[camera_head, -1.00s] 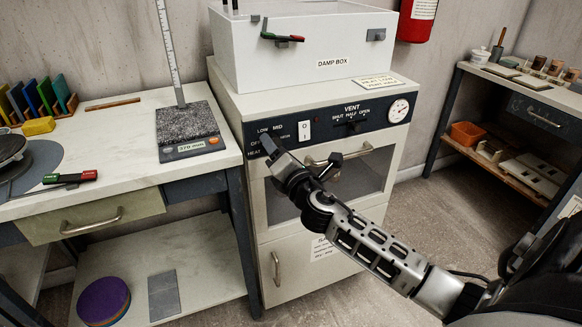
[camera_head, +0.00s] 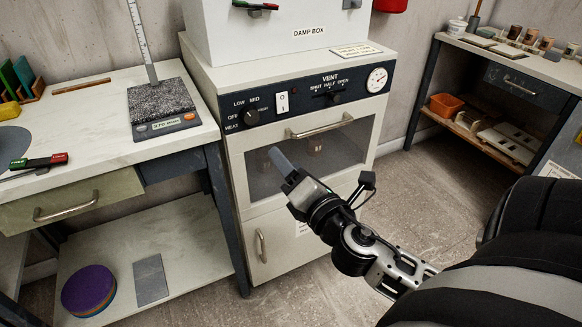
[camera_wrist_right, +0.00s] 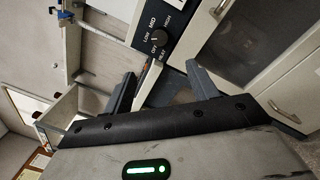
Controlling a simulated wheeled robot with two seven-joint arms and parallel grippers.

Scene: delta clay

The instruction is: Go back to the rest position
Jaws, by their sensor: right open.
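My right gripper (camera_head: 283,162) hangs in the air in front of the kiln-like cabinet's window door (camera_head: 262,180), below its control panel. In the right wrist view its two fingers (camera_wrist_right: 162,90) stand wide apart with nothing between them. The heat knob (camera_head: 252,117) is on the panel above and left of the gripper, and it also shows in the right wrist view (camera_wrist_right: 160,38). The gripper is apart from the knob. My left gripper is not in view.
A white damp box (camera_head: 280,45) stands on the cabinet. A workbench (camera_head: 90,110) with a scale (camera_head: 163,108) is at the left. A shelf unit (camera_head: 500,62) with an orange bin (camera_head: 446,106) stands at the right. The floor between (camera_head: 415,185) is clear.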

